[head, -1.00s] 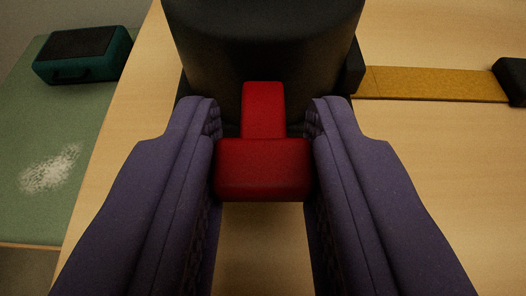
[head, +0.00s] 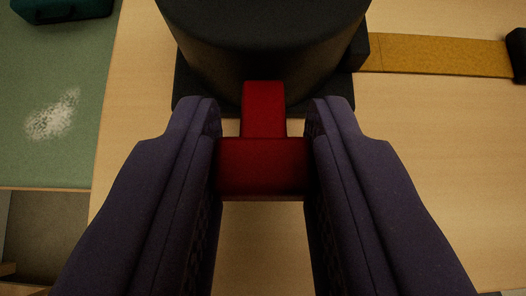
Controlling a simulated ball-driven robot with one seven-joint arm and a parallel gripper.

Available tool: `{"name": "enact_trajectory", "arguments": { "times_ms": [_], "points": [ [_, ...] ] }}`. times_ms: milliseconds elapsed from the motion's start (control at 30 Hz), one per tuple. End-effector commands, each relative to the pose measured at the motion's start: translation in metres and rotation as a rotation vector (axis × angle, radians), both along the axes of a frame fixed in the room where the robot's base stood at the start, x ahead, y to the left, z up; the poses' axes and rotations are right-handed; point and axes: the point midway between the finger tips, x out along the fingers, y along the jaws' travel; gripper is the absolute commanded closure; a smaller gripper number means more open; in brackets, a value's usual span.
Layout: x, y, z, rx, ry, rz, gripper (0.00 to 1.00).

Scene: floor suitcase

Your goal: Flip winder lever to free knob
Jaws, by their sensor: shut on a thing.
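The winder (head: 265,45) is a black, rounded block on a square black base, at the top middle of the head view. Its red lever (head: 263,165) sticks out toward me and has a T shape, with a narrow stem and a wide end. My gripper (head: 262,150) has two purple fingers, one on each side of the lever's wide end, and is shut on it. I cannot make out a separate knob.
A yellow strap (head: 435,54) runs right from the winder to a black block (head: 517,55). A green mat (head: 50,140) with a white powdery patch (head: 53,115) lies at the left, with a teal case (head: 60,8) at its top. The pale wood surface (head: 440,130) is clear at the right.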

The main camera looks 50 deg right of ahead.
Motion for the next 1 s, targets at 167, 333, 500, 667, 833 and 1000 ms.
{"name": "enact_trajectory", "arguments": {
  "times_ms": [167, 333, 500, 667, 833, 1000],
  "points": [
    [0.0, 0.001, 0.0, 0.001, 0.0, 0.001, 0.45],
    [0.0, 0.0, 0.0, 0.0, 0.0, 0.0, 0.45],
    [-0.002, 0.003, 0.004, 0.0, -0.001, 0.001, 0.45],
    [-0.014, 0.02, 0.022, 0.001, 0.0, 0.003, 0.45],
    [-0.027, 0.039, 0.041, 0.002, 0.0, 0.002, 0.45],
    [-0.035, 0.048, 0.049, 0.0, -0.001, -0.001, 0.45]
  ]
}}
